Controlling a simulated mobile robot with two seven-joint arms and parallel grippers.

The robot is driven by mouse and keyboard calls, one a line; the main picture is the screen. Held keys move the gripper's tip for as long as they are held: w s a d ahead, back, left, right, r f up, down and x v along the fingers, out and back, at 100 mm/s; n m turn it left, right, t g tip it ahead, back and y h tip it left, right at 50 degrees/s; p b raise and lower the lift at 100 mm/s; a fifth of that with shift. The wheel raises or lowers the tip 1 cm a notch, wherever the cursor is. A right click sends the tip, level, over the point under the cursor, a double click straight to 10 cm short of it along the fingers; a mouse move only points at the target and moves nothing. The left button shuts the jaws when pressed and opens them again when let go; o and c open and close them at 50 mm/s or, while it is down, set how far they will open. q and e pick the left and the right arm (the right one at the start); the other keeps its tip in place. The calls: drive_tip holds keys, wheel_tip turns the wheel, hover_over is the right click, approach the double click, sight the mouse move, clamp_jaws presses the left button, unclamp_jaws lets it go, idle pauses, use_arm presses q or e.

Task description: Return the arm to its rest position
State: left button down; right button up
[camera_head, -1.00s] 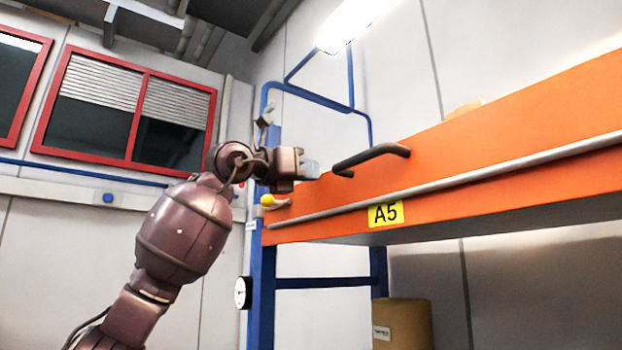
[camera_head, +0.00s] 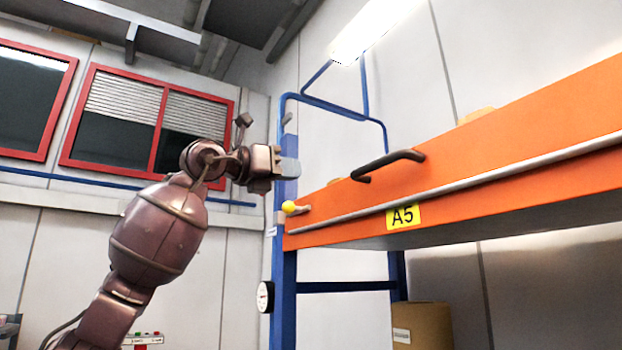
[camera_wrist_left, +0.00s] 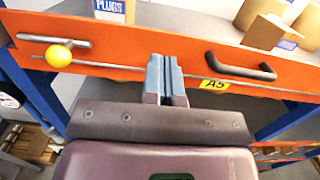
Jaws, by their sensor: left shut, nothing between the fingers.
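My left gripper (camera_head: 290,168) is raised at the middle of the head view, to the left of the orange shelf front (camera_head: 480,150). In the left wrist view, my left gripper (camera_wrist_left: 166,80) has its two grey-blue fingers together with nothing between them. The fingers overlap the orange front in that picture, between the yellow knob and the black handle. I cannot tell the exact gap to the front. My right gripper is in neither view.
The orange front carries a black handle (camera_head: 388,163), a yellow knob (camera_head: 289,207) and an A5 label (camera_head: 403,216). A blue frame (camera_head: 284,290) with a round gauge (camera_head: 265,297) stands beside it. Cardboard boxes (camera_wrist_left: 266,30) sit on top. A brown roll (camera_head: 422,326) is below.

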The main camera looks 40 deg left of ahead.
use_arm(q)
drive_tip(key=v, duration=0.3)
drive_tip(key=b+v, duration=0.1)
drive_tip(key=v, duration=0.1)
drive_tip(key=shift+r, duration=0.25)
